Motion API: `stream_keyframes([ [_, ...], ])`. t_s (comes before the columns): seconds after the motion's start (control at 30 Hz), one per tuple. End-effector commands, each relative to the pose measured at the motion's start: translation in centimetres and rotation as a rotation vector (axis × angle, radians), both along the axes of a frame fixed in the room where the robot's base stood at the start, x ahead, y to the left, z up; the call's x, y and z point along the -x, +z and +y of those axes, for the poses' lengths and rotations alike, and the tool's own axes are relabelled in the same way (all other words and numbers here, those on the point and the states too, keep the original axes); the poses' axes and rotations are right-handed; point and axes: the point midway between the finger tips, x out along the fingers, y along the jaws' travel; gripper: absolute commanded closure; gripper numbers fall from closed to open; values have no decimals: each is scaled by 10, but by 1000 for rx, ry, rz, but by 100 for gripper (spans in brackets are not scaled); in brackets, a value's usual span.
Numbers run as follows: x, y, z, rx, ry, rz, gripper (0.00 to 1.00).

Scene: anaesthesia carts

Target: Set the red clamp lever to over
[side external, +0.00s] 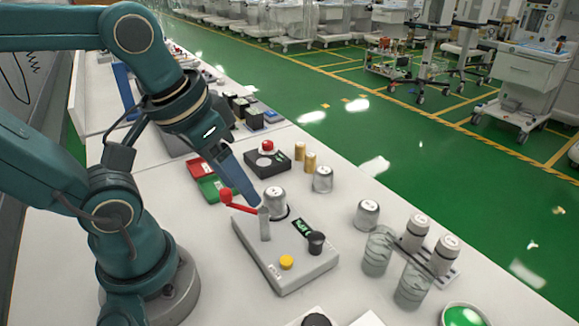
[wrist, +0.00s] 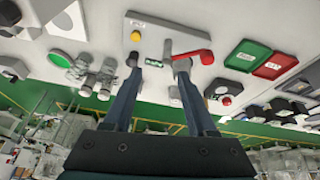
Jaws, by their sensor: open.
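The red clamp lever (side external: 240,206) sticks out sideways from a grey upright post on a light grey box (side external: 293,268). Its round red knob is at the outer end, left of the post in the side view. In the wrist view the lever (wrist: 192,54) points right, knob outward. My gripper (side external: 257,203) is open, its blue fingers reaching down behind the lever, close to the post. In the wrist view my gripper (wrist: 158,76) has nothing visible between its fingers, and the right finger ends close below the post. Contact with the lever cannot be told.
The box also carries a yellow button (side external: 286,262), a black knob (side external: 316,242), a small green display (side external: 303,227) and a metal cylinder (side external: 275,202). Red and green trays (side external: 211,187) lie behind. Clear jars (side external: 378,250) stand right. The bench front is partly clear.

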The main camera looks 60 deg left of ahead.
Motion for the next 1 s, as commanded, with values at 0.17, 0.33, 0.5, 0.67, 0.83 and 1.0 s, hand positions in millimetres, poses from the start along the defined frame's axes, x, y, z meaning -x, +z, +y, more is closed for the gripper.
stream_keyframes([
  [0.17, -5, 0, 31, 59, 302, 190, 43],
  [0.33, -8, -5, 61, 114, 530, 324, 43],
  [0.5, -7, -12, 75, 137, 611, 368, 43],
  [0.67, -7, -24, 76, 139, 616, 372, 43],
  [0.83, -6, -45, 76, 138, 614, 372, 43],
  [1.0, -7, -58, 76, 137, 613, 368, 43],
])
